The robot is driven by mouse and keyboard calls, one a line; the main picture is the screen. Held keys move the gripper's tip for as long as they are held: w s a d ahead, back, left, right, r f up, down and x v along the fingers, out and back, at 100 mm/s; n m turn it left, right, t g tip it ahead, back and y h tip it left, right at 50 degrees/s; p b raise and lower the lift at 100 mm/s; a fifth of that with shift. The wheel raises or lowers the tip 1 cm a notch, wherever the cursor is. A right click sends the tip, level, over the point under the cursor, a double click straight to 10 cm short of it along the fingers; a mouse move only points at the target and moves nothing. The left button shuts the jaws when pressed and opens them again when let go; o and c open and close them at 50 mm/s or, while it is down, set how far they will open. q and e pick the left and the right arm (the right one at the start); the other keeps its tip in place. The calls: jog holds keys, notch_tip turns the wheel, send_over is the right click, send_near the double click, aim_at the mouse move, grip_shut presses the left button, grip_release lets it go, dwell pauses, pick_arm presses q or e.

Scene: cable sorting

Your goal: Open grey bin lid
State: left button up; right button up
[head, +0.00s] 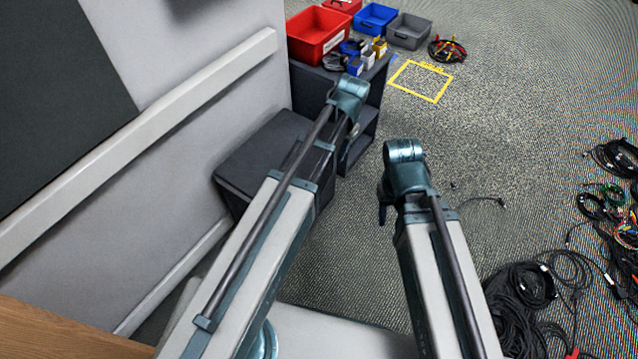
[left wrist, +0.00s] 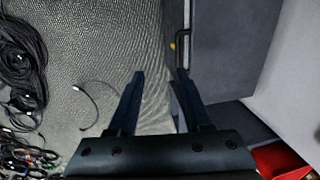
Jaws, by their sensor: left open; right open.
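The grey bin (head: 262,150) is a dark grey box against the wall, left of centre in the head view. Its flat top looks closed, and my left arm crosses in front of its right part. In the left wrist view a grey panel (left wrist: 235,40), apparently the bin, carries a black bar-shaped handle (left wrist: 183,42) along its edge. My left gripper (left wrist: 160,82) is open and empty; its right finger points toward the handle, apart from it or just short of it. My right gripper (head: 383,207) is open over the floor, mostly hidden behind its own wrist.
A dark shelf unit (head: 362,140) stands behind the bin. It holds a red bin (head: 318,38) and small boxes. A blue bin (head: 376,18) and a small grey open bin (head: 408,30) stand behind. Cable piles (head: 525,290) lie at right. The middle floor is mostly clear.

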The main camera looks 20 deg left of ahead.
pick_arm(q)
jog(key=w+a+f+b, duration=0.4)
jog(key=w+f+b, duration=0.1)
jog(key=w+f, duration=0.1)
jog(key=shift+f+b, duration=0.3)
jog(key=shift+f, duration=0.45)
pick_arm(e)
notch_tip(320, 180, down, 8)
jog(key=shift+r, duration=0.2)
pick_arm(q)
jog(key=shift+f, duration=0.1)
pick_arm(e)
jog(key=shift+f, duration=0.1)
pick_arm(q)
jog(key=f+b, duration=0.4)
jog(key=a+f+b, duration=0.1)
jog(key=f+b, duration=0.4)
jog(key=a+f+b, duration=0.1)
jog(key=f+b, duration=0.3)
jog(key=shift+w+a+f+b, duration=0.15)
jog(key=shift+w+f+b, duration=0.05)
jog(key=shift+w+b, duration=0.2)
pick_arm(e)
notch_tip(320, 180, down, 14)
jog(key=shift+r, duration=0.25)
jog(key=shift+r, duration=0.1)
pick_arm(q)
grip_shut()
